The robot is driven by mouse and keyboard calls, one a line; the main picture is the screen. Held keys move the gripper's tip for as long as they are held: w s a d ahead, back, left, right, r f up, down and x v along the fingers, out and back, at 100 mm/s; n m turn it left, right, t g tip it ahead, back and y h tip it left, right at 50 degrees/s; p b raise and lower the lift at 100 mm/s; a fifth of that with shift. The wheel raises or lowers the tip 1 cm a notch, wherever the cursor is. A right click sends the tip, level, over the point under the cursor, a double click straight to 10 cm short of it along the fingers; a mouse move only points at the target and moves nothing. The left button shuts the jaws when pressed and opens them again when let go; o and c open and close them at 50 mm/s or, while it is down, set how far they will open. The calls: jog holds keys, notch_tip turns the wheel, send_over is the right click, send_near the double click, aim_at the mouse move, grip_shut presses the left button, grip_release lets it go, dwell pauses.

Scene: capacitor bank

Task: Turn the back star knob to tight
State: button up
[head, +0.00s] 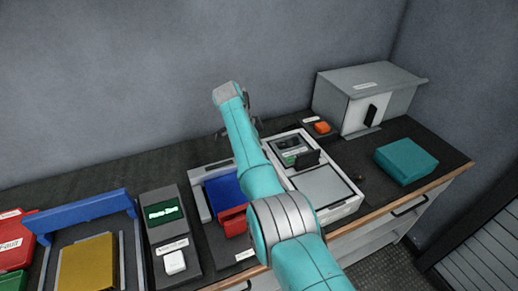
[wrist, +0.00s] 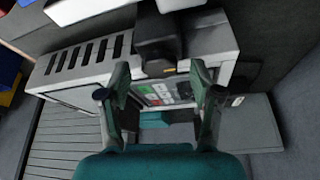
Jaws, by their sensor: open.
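No star knob can be made out with certainty in either view. In the head view my gripper (head: 239,128) is mostly hidden behind my teal arm, over the back of the bench, left of an open white case (head: 352,206). In the wrist view my gripper (wrist: 160,97) is open, its two dark fingers apart with nothing clearly held between them. Beyond the fingers is a grey slotted housing (wrist: 88,58) with a black block (wrist: 158,42) on it. A panel with green and red patches (wrist: 172,92) shows partly between the fingers.
A grey cabinet (head: 352,80) with a black handle stands at the back right, beside an orange part (head: 321,127). A teal block (head: 405,161) lies at the right. Blue (head: 224,194) and red (head: 233,221) parts lie left of my arm. The back left strip looks clear.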

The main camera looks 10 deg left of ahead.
jog(key=v, duration=1.2)
jog(key=shift+s, duration=0.1)
